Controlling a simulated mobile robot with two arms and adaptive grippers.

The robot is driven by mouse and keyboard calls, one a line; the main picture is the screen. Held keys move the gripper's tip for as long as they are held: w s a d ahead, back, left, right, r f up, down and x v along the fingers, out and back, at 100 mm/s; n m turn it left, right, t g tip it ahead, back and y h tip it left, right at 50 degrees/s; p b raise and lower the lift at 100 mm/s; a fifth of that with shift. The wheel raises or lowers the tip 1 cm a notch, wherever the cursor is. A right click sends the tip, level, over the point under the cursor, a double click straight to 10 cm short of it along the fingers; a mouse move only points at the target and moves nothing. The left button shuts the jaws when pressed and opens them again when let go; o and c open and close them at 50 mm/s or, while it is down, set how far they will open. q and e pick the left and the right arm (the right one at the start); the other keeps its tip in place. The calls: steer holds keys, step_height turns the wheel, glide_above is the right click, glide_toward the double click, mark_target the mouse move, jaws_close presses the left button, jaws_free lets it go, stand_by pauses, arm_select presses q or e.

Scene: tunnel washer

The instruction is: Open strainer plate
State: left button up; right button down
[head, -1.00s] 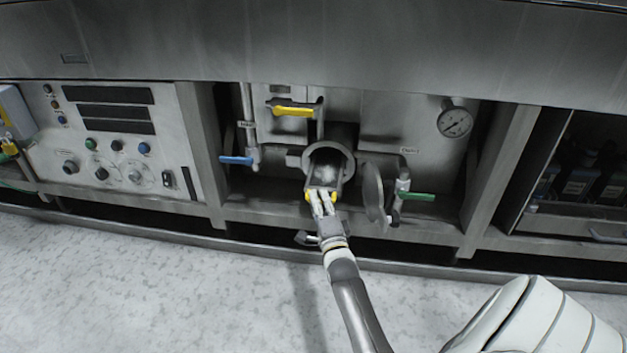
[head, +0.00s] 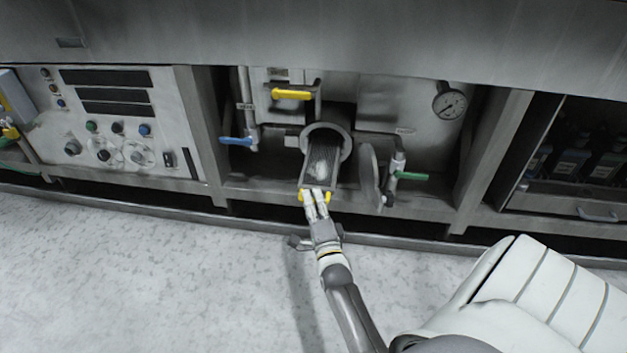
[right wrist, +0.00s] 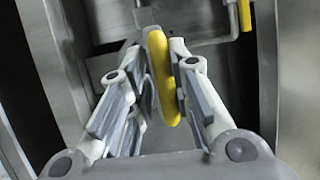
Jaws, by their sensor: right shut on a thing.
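The strainer plate (head: 321,163) is a dark mesh tray with a pale clump of stuff on it. It sticks partway out of a round pipe opening (head: 341,131) in the head view; its inner end is hidden in the pipe. My right gripper (head: 316,195) is shut on the yellow handle (head: 302,196) at the tray's front end. In the right wrist view the yellow handle (right wrist: 161,78) lies between the fingers (right wrist: 152,85). The round cover (head: 370,176) stands swung open to the right of the pipe. My left gripper is not in view.
A blue-handled valve (head: 237,141) is left of the pipe, a yellow-handled valve (head: 292,94) above and a green-handled valve (head: 411,176) to the right. A pressure gauge (head: 450,104) is at upper right. A control panel (head: 116,124) is at left. The floor (head: 150,270) in front is clear.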

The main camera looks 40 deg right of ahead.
steer(key=c, duration=1.5)
jaws_free()
steer(key=shift+r, duration=0.5)
steer(key=shift+o, duration=0.2)
steer(key=shift+f, duration=0.1)
steer(key=shift+f, duration=0.15)
steer(key=shift+s+a, duration=0.15)
steer(key=shift+s, duration=0.05)
steer(key=v, duration=0.7)
